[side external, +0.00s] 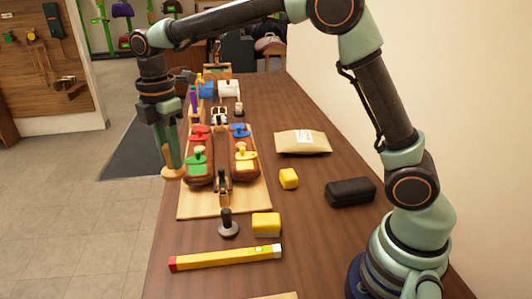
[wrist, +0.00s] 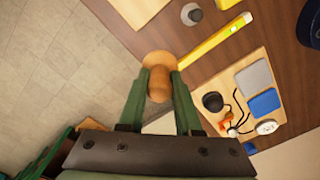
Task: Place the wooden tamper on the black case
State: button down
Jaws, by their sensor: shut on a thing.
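The wooden tamper (wrist: 158,78) is between the fingers of my gripper (wrist: 160,88) in the wrist view, its round end facing away from the wrist. In the side view my gripper (side external: 170,150) points down at the table's left edge, and the tamper's round base (side external: 174,172) shows below the fingers. The fingers hide part of its handle. The black case (side external: 350,191) lies on the right side of the table, near my arm's base. It is well to the right of my gripper, and its top is bare. I cannot make out the case in the wrist view.
A wooden board (side external: 195,208) with brown saddle-shaped parts and coloured clamps lies right of my gripper. A pale bag (side external: 302,141), yellow blocks (side external: 289,179) (side external: 266,224), a dark knobbed tool (side external: 229,225) and a yellow level (side external: 226,258) lie around it. Open floor is on the left.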

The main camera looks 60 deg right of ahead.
jog(key=shift+d+r, duration=0.2)
jog(key=shift+r, duration=0.25)
jog(key=s+d+r+m, duration=0.2)
jog(key=d+m, duration=0.2)
jog(key=d, duration=0.7)
notch_tip(320, 180, up, 3)
jog(key=m, duration=1.4)
send_over(352, 184)
notch_tip(352, 184, down, 19)
jog(key=shift+f, duration=0.1)
jog(key=shift+f, duration=0.1)
jog(key=c, duration=0.6)
grip_release()
